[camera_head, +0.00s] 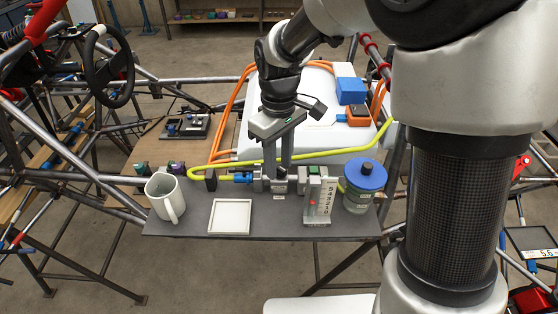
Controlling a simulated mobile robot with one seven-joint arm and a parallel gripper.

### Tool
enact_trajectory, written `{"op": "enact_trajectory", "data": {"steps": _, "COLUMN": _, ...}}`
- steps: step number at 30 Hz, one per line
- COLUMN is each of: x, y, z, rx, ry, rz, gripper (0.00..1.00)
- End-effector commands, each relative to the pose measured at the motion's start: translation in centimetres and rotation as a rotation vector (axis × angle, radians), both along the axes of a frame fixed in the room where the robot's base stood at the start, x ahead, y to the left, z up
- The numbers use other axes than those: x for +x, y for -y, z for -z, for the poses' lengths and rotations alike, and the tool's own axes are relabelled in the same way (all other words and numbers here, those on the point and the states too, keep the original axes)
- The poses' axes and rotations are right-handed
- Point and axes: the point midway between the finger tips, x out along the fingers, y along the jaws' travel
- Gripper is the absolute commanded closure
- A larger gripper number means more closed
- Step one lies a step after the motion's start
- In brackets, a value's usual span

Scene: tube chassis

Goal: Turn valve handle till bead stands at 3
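The valve (260,184) is a small grey metal body on the dark board, in line with a blue fitting (241,177) and the yellow hose (215,165). My gripper (279,174) points down over the valve, its two fingertips at the valve's top. The fingers hide the handle, so I cannot tell its angle or whether they touch it. A white gauge (323,196) with a column of numbers stands upright just right of the valve. A small red mark shows low on its left side, but which number the bead stands at is too small to read.
A white mug (164,198) and an empty white tray (231,217) are on the board (270,226) at left. A blue-lidded jar (362,187) stands close right of the gauge. A white tank (330,128) and orange hoses (233,115) are behind. Chassis tubes surround the board.

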Motion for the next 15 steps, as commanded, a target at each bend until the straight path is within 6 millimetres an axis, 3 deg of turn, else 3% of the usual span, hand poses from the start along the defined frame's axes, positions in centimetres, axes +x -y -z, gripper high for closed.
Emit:
{"op": "enact_trajectory", "data": {"steps": 8, "x": 0.1, "y": 0.0, "z": -0.9, "rx": 0.001, "ry": 0.003, "rz": 0.0, "gripper": 0.69}}
{"op": "enact_trajectory", "data": {"steps": 15, "x": 0.1, "y": 0.0, "z": -5.9, "rx": 0.001, "ry": 0.006, "rz": -0.001, "gripper": 0.69}}
